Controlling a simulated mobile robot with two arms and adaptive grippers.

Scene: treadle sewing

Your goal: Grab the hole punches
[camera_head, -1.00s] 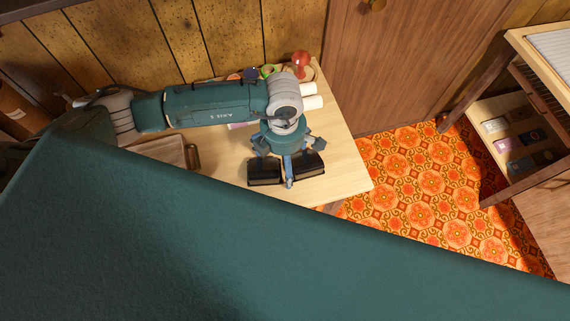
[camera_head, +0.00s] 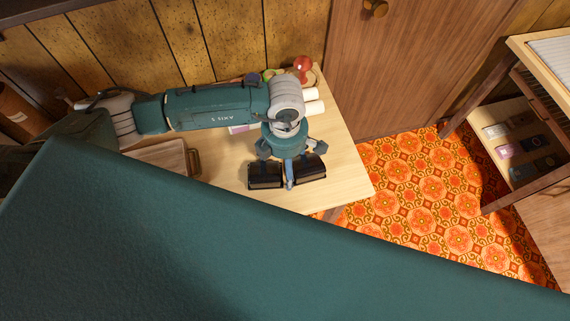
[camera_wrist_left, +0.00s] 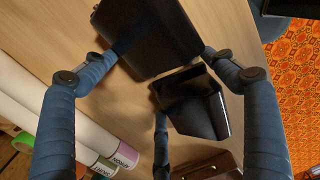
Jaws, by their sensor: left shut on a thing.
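Two black, blocky hole punches show side by side at the table's front edge in the head view, a left one (camera_head: 265,176) and a right one (camera_head: 310,169). My left gripper (camera_head: 289,168) is over them, with a blue finger hanging between the two. In the left wrist view, a larger black body (camera_wrist_left: 150,35) lies between the fingertips and a smaller black one (camera_wrist_left: 200,108) sits nearer the palm. The gripper is shut on a hole punch, but I cannot tell exactly which faces the pads touch. My right gripper is not in view.
White rolls (camera_head: 313,107) and a red-handled item (camera_head: 303,63) stand at the back of the pale wooden table (camera_head: 345,170). A tray (camera_head: 165,156) lies left. A brown case (camera_wrist_left: 215,165) shows in the wrist view. A shelf (camera_head: 500,105) with small packets stands right, across patterned floor.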

